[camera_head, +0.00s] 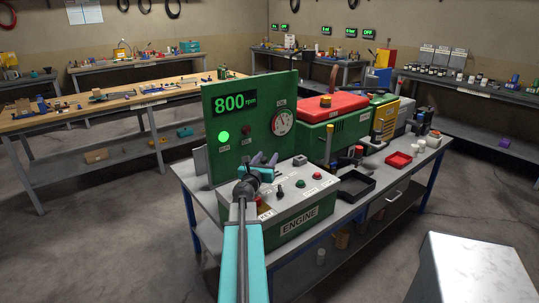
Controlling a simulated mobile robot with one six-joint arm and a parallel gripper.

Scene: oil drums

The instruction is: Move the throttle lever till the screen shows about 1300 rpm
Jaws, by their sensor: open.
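The screen (233,104) on the green upright panel (246,132) reads 800 rpm in green. My gripper (265,158) is open at the end of my arm, over the back left of the grey-topped ENGINE control box (298,222), close in front of the panel. I cannot clearly make out the throttle lever; my gripper and arm hide part of the box top. A small dark control (280,192) stands on the box top to the right of my gripper.
A lit green lamp (223,137) and a round OIL gauge (283,123) are on the panel. The red and green engine (333,106) stands behind the box. A black tray (356,185) and red tray (398,160) lie to the right. A grey block (470,268) stands at lower right.

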